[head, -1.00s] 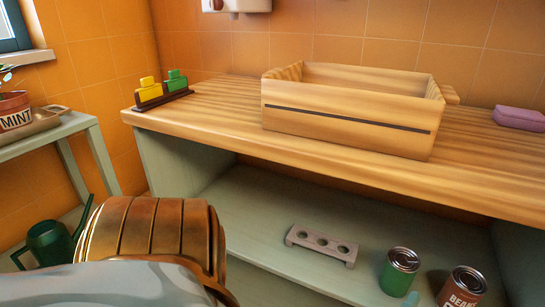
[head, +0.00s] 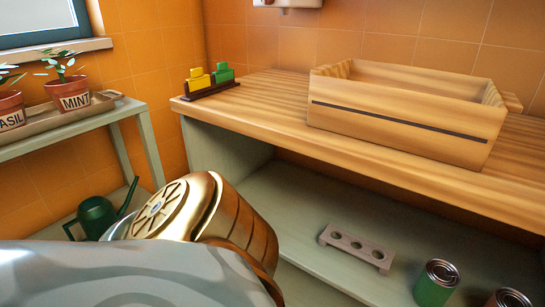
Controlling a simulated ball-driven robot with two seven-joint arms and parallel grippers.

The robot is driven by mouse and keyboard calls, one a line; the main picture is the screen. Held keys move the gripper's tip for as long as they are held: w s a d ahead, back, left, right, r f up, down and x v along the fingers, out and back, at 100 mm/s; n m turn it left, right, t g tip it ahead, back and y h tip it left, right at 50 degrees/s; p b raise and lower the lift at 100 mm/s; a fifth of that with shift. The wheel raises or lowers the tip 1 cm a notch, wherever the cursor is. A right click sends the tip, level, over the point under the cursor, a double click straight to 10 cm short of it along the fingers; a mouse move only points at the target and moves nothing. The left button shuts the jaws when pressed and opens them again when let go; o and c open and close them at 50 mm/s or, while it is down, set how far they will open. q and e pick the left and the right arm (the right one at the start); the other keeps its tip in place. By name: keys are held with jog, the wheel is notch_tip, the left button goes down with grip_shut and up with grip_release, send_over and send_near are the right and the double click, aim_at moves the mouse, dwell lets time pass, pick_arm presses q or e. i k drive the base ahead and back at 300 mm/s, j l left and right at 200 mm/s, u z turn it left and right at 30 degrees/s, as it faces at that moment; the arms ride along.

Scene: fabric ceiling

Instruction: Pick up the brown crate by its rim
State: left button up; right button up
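The brown crate (head: 400,132) is a light-brown wooden box with a dark stripe along its front. It stands upright on the wooden counter (head: 250,110), towards the right of the head view. Its near rim and left rim are in plain sight, and a small ledge sticks out at its right end. Part of one of my arms, grey with a brass-coloured joint, fills the lower left, well apart from the crate. Neither gripper shows in the view.
A dark rack with a yellow and a green block (head: 210,82) stands at the counter's left end. The shelf below holds a grey holder with holes (head: 356,247), a green can (head: 437,284) and another can (head: 508,299). Potted plants (head: 68,93) and a watering can (head: 95,218) are left.

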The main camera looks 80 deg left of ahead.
aim_at(458, 119)
jog(key=u, duration=1.5)
jog(key=i+l+u, duration=0.2)
jog(key=i+l, duration=0.45)
jog(key=i, duration=0.15)
